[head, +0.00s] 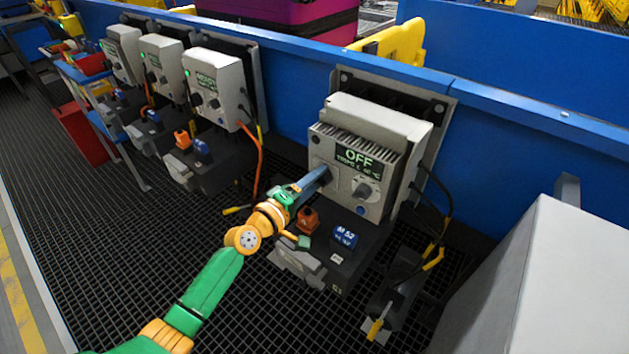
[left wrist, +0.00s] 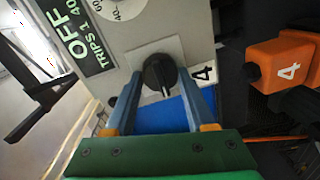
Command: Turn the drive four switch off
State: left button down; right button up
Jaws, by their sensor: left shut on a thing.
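The drive four unit (head: 365,150) is a grey box on the blue barrier, with a display (head: 357,162) reading OFF. In the left wrist view the display (left wrist: 85,40) also reads OFF. The drive four switch (left wrist: 158,75) is a round black knob beside a label "4". My left gripper (head: 321,174) reaches the lower left of the drive's face, hiding the switch in the head view. In the left wrist view my left gripper (left wrist: 159,78) has its two blue fingers on either side of the knob, shut on it. My right gripper is not in view.
A second dial (head: 365,190) sits right of the switch. Below are an orange connector (head: 307,220) and a blue motor block (head: 345,235). Three similar drives (head: 215,88) line the barrier to the left. A pale box (head: 560,270) stands at lower right.

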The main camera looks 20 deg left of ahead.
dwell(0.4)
pick_arm(q)
jog(key=shift+c, duration=1.2)
grip_release()
jog(key=v, duration=0.7)
